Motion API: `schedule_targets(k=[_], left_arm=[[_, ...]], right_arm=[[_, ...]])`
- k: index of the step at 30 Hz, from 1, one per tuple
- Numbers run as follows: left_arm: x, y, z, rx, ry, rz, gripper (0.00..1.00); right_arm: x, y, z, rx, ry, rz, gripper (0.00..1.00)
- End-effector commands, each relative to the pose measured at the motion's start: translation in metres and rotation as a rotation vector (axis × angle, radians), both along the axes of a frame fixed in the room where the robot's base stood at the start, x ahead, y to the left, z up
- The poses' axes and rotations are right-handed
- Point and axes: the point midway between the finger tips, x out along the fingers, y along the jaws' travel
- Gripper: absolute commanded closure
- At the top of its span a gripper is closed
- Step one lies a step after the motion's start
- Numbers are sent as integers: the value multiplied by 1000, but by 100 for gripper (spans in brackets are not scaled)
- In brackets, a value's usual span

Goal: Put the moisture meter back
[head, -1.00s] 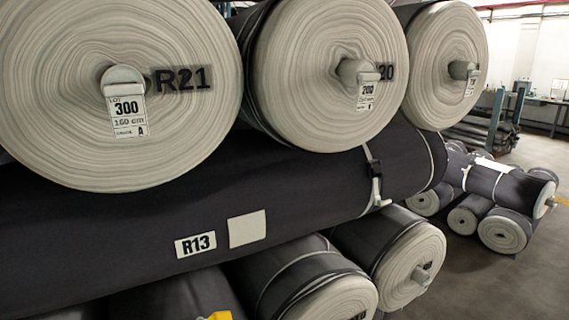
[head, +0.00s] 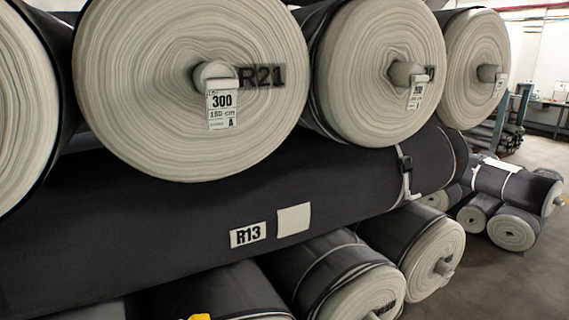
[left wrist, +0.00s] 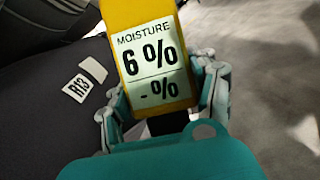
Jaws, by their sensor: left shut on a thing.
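The moisture meter (left wrist: 155,55) is yellow with a pale screen reading "MOISTURE 6 %" and "- %". In the left wrist view my left gripper (left wrist: 163,98) is shut on it, with teal and grey fingers along both its sides. The head view shows only a small yellow tip (head: 198,317) at the bottom edge, which looks like part of the meter; my left gripper is hidden there. My right gripper is in neither view. I cannot make out a holder for the meter.
A long dark roll (head: 150,215) labelled R13 (head: 248,235) lies across the stack, with a strap (head: 406,180) near its right end. Large rolls, one marked R21 (head: 190,120), lie above it and others below. More rolls (head: 513,229) lie on the floor (head: 470,275) at right.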

Motion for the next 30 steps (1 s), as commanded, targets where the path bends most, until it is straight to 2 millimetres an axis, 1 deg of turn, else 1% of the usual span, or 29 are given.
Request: schedule_targets(k=[1,6,13,14,15,23,30], left_arm=[[0,10,-1,2,2,3,85],[1,40,-4,3,1,12,85],[0,73,-2,2,0,20,85],[0,72,-3,1,0,21,85],[-1,66,-4,0,0,26,85],[-4,40,-6,1,0,77,85],[-14,7,-6,3,0,183,85]], right_arm=[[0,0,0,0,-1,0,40],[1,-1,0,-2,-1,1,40],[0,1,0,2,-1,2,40],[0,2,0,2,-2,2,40],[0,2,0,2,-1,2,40],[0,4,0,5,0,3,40],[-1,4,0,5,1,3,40]])
